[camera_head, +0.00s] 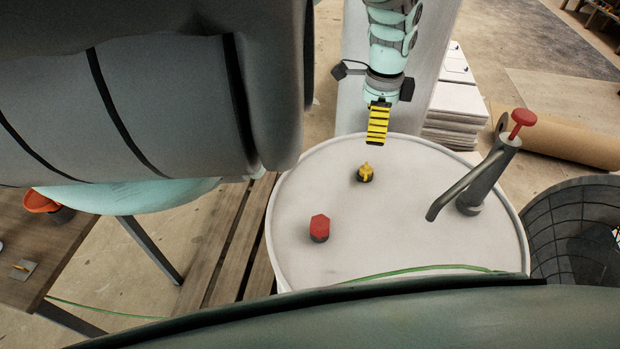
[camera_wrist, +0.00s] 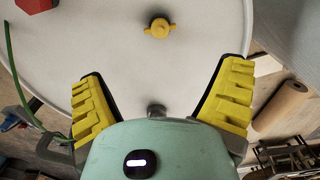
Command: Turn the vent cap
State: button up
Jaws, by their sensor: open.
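The vent cap is most likely the small yellow winged cap (camera_head: 365,172) on a dark base, standing on the white drum lid (camera_head: 300,255). In the wrist view the yellow cap (camera_wrist: 159,28) lies ahead of my fingers, near the top middle. My gripper (camera_head: 378,140) has yellow ribbed fingers and is above the far part of the lid, behind the cap and apart from it. In the wrist view my gripper (camera_wrist: 163,90) is open, with nothing between the fingers. A red hexagonal cap (camera_head: 319,228) stands nearer on the lid.
A grey hand pump (camera_head: 480,185) with a red knob stands on the right of the lid, its spout reaching left. A green hose (camera_head: 420,268) crosses the near edge. A dark basket (camera_head: 580,225) is at right. White stacked sheets (camera_head: 455,110) stand behind. The lid around the yellow cap is clear.

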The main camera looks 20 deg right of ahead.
aim_at(367, 167)
jog(key=f, duration=0.2)
jog(key=f+b, duration=0.1)
jog(key=shift+s+f, duration=0.2)
jog(key=shift+f, duration=0.15)
notch_tip(367, 167, down, 5)
jog(key=shift+d+p, duration=0.1)
jog(key=shift+p, duration=0.75)
notch_tip(367, 167, down, 2)
jog(key=shift+f, duration=0.25)
jog(key=shift+w+f, duration=0.1)
jog(key=shift+f, duration=1.05)
jog(key=shift+c, duration=0.3)
jog(key=shift+w, duration=0.1)
jog(key=c, duration=1.2)
